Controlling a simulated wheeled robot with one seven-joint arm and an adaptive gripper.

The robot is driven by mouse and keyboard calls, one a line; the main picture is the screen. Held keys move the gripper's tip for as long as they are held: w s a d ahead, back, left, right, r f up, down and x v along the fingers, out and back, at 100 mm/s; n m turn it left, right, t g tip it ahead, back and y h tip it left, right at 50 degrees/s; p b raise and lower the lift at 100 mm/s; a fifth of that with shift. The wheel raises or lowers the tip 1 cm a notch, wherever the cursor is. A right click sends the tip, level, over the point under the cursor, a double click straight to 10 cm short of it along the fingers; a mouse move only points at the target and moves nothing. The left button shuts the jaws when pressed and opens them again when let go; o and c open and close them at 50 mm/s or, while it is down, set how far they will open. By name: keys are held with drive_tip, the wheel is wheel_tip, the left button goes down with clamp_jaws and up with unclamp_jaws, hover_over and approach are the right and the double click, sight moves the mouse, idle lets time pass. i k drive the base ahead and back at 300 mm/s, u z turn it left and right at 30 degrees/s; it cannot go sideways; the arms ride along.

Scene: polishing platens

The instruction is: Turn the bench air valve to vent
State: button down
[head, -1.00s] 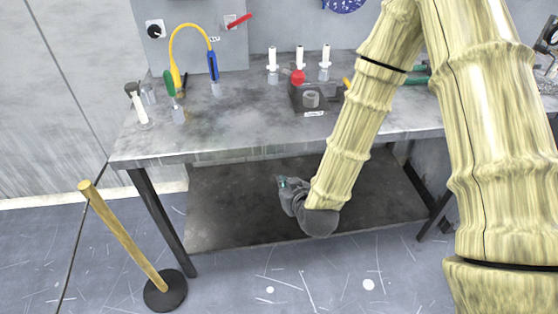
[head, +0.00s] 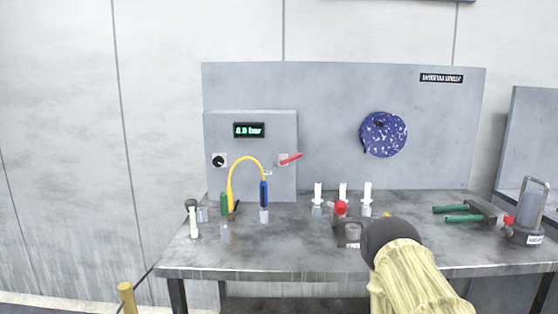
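A grey panel (head: 250,185) stands at the back left of the bench. The likely air valve is a red lever (head: 290,159) on a small pale plate at this panel's right side; the lever slants up to the right. A small label (head: 267,172) to its lower left is too small to read. A lit green display (head: 249,130) above shows a pressure in bar, its first digit unclear. My arm rises at the lower right, well away from the lever. My gripper is not visible.
The grey bench (head: 280,262) holds a yellow hose (head: 231,181) arching in front of the panel, several white-topped pieces, a block with a red knob (head: 340,208), green-handled pliers (head: 464,213) and a lidded canister (head: 528,210). A wooden post (head: 127,297) stands at front left.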

sight(291, 159)
drive_tip(key=k, duration=0.2)
drive_tip(key=z, duration=1.25)
drive_tip(key=i, duration=0.65)
drive_tip(key=u, duration=1.65)
